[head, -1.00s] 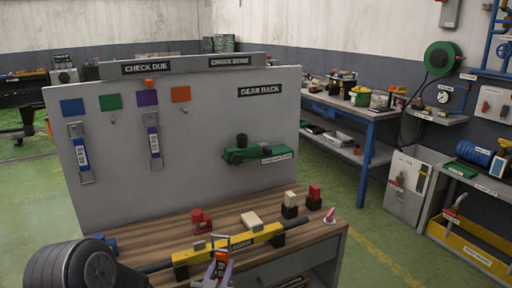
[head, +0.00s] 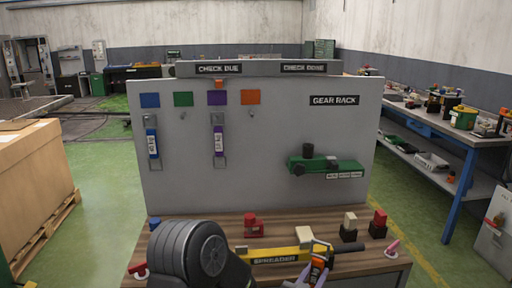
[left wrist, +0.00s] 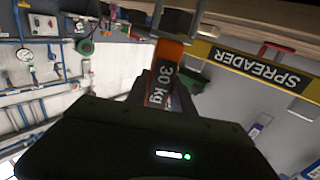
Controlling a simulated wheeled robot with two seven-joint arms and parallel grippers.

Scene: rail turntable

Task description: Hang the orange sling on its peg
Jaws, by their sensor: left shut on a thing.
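The orange sling (head: 317,266) is a short orange strap with a dark label; in the left wrist view its label (left wrist: 163,84) reads "30 kg" and a metal ring shows at its end. My left gripper (head: 309,279) is shut on it, low in front of the bench, before the yellow spreader's right part. The white board carries an orange square (head: 251,97) with a small bare peg (head: 251,114) beneath it, up and left of the gripper. A blue sling (head: 152,144) and a purple sling (head: 218,139) hang under their squares. My right gripper is not in view.
The yellow spreader (head: 268,257) lies across the wooden bench top (head: 190,223), among red, black and cream blocks. A green device (head: 325,165) is mounted on the board's right. A green square (head: 183,99) has a bare peg. A large box (head: 30,165) stands left.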

